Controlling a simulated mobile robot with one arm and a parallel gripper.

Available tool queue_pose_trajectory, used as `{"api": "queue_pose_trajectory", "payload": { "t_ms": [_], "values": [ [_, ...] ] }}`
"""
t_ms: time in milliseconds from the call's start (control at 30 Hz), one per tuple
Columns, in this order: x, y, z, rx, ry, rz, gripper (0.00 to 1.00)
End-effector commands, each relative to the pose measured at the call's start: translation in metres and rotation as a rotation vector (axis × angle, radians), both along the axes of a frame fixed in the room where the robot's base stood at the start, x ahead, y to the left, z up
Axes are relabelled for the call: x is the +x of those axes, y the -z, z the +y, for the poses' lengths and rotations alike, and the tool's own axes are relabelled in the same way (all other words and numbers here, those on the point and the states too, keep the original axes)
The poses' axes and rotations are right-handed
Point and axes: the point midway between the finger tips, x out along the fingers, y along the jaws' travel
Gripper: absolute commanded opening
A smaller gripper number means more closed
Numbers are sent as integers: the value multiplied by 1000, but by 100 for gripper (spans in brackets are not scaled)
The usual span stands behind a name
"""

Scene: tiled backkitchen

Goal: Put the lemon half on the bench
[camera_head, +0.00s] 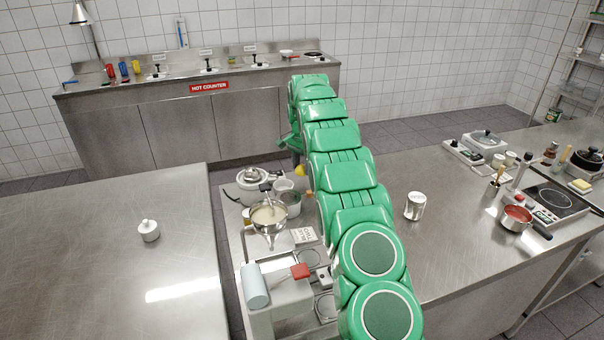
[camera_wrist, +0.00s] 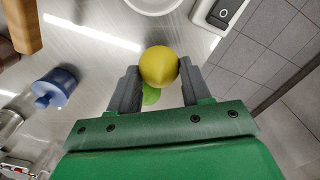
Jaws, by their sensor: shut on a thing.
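My gripper (camera_wrist: 158,78) is shut on the yellow lemon half (camera_wrist: 159,64), which sits between the two grey fingertips in the wrist view. In the head view, a small yellow part of the lemon half (camera_head: 300,169) shows beside my green arm, and most of my gripper is hidden. Steel bench tops stand on the left (camera_head: 90,255) and on the right (camera_head: 440,235). The wrist view shows a steel surface (camera_wrist: 95,65) below the lemon half; I cannot tell how far below.
A green piece (camera_wrist: 151,95) shows behind the lemon half in the wrist view. A white bowl (camera_wrist: 153,5), a blue item (camera_wrist: 52,86) and a wooden item (camera_wrist: 20,25) are around it. A metal can (camera_head: 415,205) stands right of my arm. The left bench holds only a white lidded pot (camera_head: 149,231).

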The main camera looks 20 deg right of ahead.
Motion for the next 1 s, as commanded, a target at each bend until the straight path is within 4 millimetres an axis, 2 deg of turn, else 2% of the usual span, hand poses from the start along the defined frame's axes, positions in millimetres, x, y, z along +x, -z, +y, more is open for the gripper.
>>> {"api": "queue_pose_trajectory", "payload": {
  "t_ms": [400, 733, 1000],
  "values": [
    [7, 7, -2, 0, 0, -4, 18],
    [6, 36, -1, -1, -1, -1, 18],
    [7, 37, -1, 0, -1, -2, 18]
  ]
}}
